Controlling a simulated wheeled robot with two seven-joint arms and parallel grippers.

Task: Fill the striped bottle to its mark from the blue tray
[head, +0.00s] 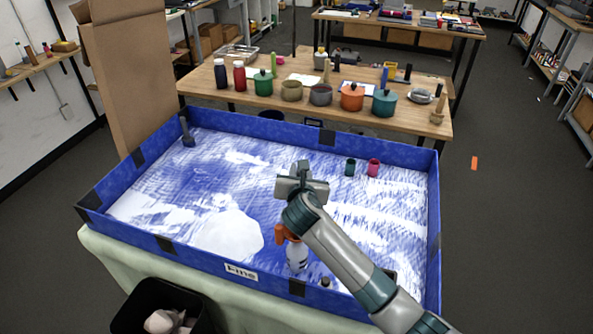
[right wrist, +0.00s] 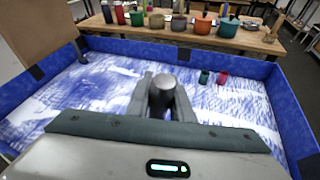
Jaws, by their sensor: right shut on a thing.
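The blue tray (head: 130,178) holds a layer of white powder (head: 225,232) streaked over a blue floor, with a smooth white mound at its front left. My right gripper (head: 302,180) is over the tray's middle. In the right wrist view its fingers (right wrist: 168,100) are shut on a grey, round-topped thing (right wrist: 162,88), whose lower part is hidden. A pale bottle with an orange trigger head (head: 295,257) stands near the tray's front wall, beside my right arm. I cannot make out a bottle with clear stripes or a mark. My left gripper is not in view.
A dark scoop-like tool (head: 188,135) lies in the tray's back-left corner. A dark green cup (head: 350,167) and a red cup (head: 374,167) stand at the back right. A wooden table (head: 215,97) with pots and bottles is behind. A black bin (head: 150,295) sits at front left.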

